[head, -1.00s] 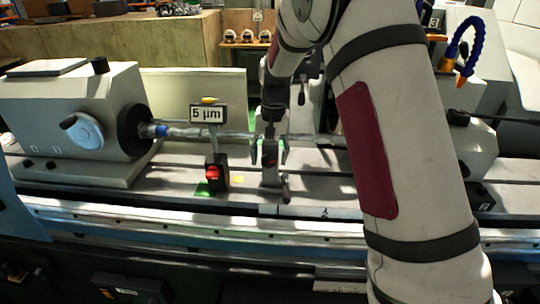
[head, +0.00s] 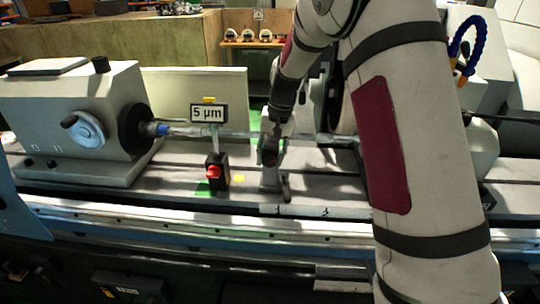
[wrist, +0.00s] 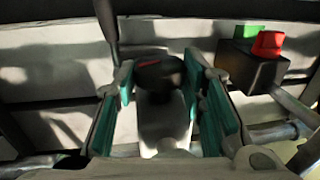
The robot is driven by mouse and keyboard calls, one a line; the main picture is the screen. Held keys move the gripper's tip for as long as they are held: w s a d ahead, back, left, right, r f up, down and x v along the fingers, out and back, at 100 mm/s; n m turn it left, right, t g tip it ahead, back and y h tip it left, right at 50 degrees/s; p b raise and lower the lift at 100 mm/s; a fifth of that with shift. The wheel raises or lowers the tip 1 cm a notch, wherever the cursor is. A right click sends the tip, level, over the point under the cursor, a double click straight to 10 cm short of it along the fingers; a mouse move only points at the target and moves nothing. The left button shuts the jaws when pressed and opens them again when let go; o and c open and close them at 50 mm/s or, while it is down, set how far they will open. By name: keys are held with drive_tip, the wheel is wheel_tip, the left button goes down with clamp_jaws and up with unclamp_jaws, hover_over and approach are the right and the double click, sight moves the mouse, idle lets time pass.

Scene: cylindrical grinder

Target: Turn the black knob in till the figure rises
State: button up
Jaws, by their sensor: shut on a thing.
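The black knob (wrist: 158,75), with a short red mark on its top, sits between my gripper's two teal-padded fingers in the wrist view. My gripper (wrist: 162,78) is shut on the knob. In the head view my gripper (head: 270,152) reaches down to the steady rest (head: 270,179) on the machine bed; the knob cannot be made out clearly there. The figure on the display sign (head: 208,114) reads 5 µm. The sign stands on a post left of my gripper.
A black box with a red button (head: 213,171) stands close left of the steady rest; the wrist view shows its red button (wrist: 268,44) beside the right finger. A horizontal shaft (head: 237,134) runs behind. The grey headstock (head: 75,120) is at left.

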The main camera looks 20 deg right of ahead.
drive_tip(key=y, duration=0.1)
drive_tip(key=t+y, duration=0.1)
drive_tip(key=shift+s+d+f+y, duration=0.1)
drive_tip(key=shift+s+d+y, duration=0.05)
drive_tip(key=shift+d+y, duration=0.25)
drive_tip(key=shift+t+y+p, duration=0.35)
drive_tip(key=shift+t+y, duration=0.35)
drive_tip(key=shift+y, duration=0.6)
drive_tip(key=shift+f, duration=0.1)
drive_tip(key=o, duration=1.2)
drive_tip(key=v, duration=1.2)
